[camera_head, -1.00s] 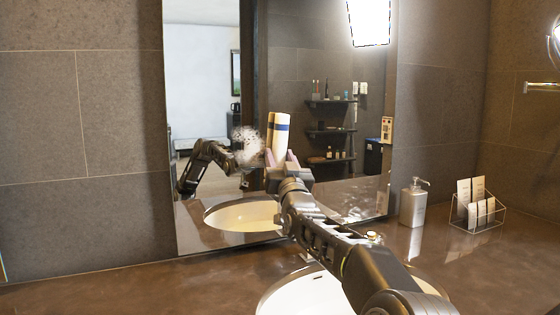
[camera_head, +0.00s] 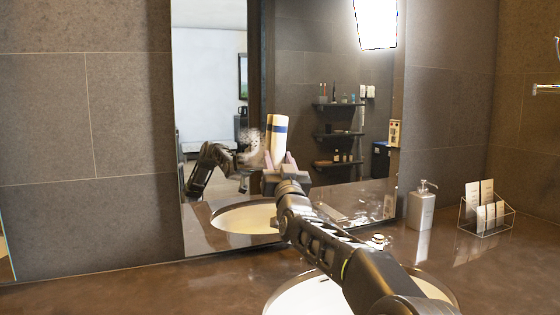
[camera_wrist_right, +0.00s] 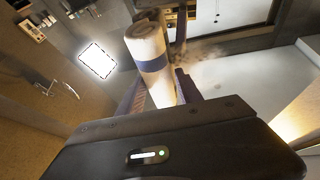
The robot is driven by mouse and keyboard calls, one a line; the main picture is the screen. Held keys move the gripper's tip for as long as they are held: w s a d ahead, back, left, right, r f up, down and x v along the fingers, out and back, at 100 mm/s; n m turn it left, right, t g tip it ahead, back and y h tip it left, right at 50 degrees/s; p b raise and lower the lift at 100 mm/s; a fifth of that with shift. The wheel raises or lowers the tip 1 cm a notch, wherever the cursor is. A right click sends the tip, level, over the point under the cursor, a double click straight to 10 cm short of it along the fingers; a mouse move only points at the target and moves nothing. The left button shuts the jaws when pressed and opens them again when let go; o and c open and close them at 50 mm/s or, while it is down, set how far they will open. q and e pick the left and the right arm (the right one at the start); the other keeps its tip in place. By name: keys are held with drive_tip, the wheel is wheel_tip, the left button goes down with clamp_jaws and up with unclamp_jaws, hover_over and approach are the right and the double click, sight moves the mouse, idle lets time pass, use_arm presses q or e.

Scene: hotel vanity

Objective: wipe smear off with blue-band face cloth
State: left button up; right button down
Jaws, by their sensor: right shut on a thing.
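The face cloth (camera_head: 276,140) is a white roll with a blue band. My right gripper (camera_head: 274,163) is shut on its lower end and holds it upright in front of the mirror (camera_head: 315,95). The cloth also shows in the right wrist view (camera_wrist_right: 150,58), tilted between the fingers. A pale speckled smear (camera_head: 249,150) is on the mirror just left of the cloth; it shows as a brownish-grey patch in the right wrist view (camera_wrist_right: 207,53). I cannot tell whether the cloth touches the glass. My left gripper is not in view.
A sink (camera_head: 318,298) lies below my right arm in the brown counter (camera_head: 130,290). A soap dispenser (camera_head: 421,206) and a wire rack with cards (camera_head: 486,212) stand to the right. The mirror reflects a dark arm, a basin and shelves. The counter at left is clear.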

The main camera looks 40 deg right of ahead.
drive_tip(key=a, duration=0.1)
drive_tip(key=w+a, duration=0.1)
drive_tip(key=a, duration=0.1)
drive_tip(key=shift+f, duration=0.15)
drive_tip(key=shift+w+a, duration=0.1)
drive_tip(key=shift+a, duration=0.05)
drive_tip(key=shift+w+a, duration=0.15)
drive_tip(key=shift+a, duration=0.4)
drive_tip(key=shift+w+a, duration=0.15)
drive_tip(key=shift+a, duration=0.4)
drive_tip(key=shift+a, duration=0.1)
drive_tip(key=shift+w+a+p, duration=0.25)
drive_tip(key=shift+w+a, duration=0.05)
drive_tip(key=shift+a, duration=0.3)
drive_tip(key=shift+w+a+p, duration=0.2)
drive_tip(key=shift+w+a, duration=0.05)
drive_tip(key=shift+a, duration=0.3)
